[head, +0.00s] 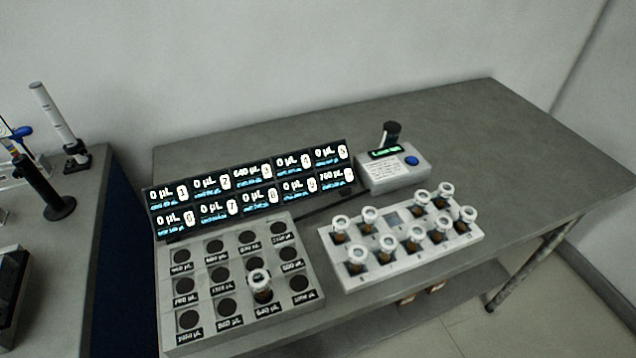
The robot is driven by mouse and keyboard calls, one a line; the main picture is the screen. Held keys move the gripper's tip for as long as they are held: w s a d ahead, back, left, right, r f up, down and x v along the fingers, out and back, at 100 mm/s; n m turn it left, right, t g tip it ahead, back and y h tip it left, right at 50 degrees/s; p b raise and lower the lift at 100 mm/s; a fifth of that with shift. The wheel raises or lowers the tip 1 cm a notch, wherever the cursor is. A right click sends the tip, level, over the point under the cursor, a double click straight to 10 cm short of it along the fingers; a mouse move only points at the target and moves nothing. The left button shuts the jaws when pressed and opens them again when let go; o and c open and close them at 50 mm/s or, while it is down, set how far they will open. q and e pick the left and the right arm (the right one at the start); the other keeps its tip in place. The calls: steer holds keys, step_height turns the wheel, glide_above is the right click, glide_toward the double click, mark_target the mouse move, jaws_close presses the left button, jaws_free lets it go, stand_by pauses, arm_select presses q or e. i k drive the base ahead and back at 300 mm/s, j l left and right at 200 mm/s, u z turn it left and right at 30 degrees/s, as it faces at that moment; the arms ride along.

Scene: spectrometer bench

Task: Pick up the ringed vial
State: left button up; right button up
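Several brown vials with white ring-like tops stand upright in the white rack (362,280) on the grey bench. One similar vial (261,286) stands alone in the grey tray (318,268) with labelled round black wells, in its front row. All the vials look alike at this size, so I cannot tell which one the task calls ringed. Neither of my grippers is in view.
A black display panel (250,187) with µL readings stands behind the grey tray. A small device (395,171) with a blue button sits behind the white rack. The bench (480,130) is clear at the back right. A side table (85,215) at left holds stands.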

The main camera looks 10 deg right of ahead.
mark_target(467, 213)
steer(key=z, duration=1.2)
